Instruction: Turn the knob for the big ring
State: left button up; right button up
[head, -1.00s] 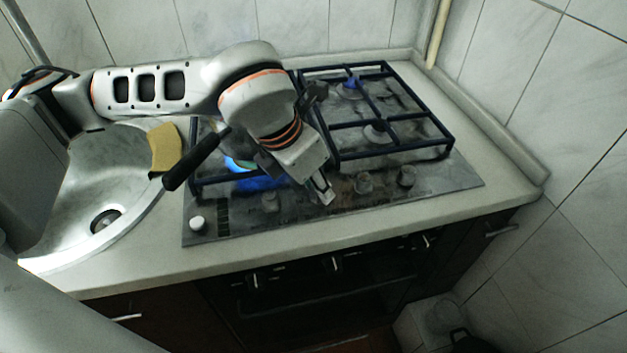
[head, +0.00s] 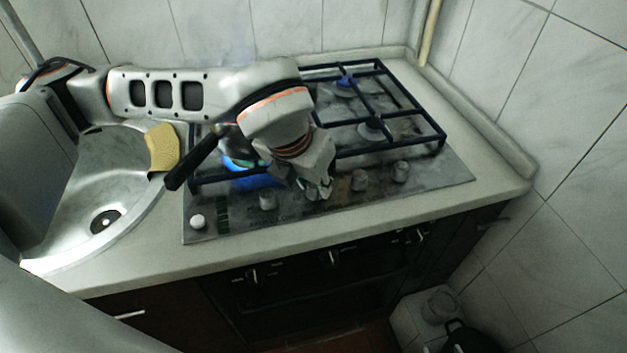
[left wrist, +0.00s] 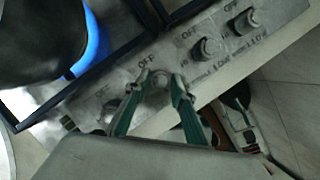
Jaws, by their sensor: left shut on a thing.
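My left gripper (head: 317,190) is at the hob's front control strip, shut on a grey knob (left wrist: 159,88), the second from the left in the row. In the left wrist view its green-edged fingers (left wrist: 152,100) stand on either side of that knob. In the head view the gripper mostly hides it. The other knobs, a left one (head: 267,201) and two right ones (head: 359,180) (head: 400,171), stand free. A blue flame (head: 255,181) burns at the front left ring, beneath a pan mostly hidden by my arm. My right gripper is not in view.
The pan's black handle (head: 191,162) sticks out toward the sink (head: 60,220), close to my arm. Dark grates (head: 425,146) stand over the burners. A yellow sponge (head: 162,147) lies at the sink edge. The front counter strip (head: 300,240) is clear.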

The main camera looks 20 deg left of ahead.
pick_arm(q)
jog(key=o, duration=1.1)
jog(key=v, duration=1.2)
jog(key=shift+w, duration=0.1)
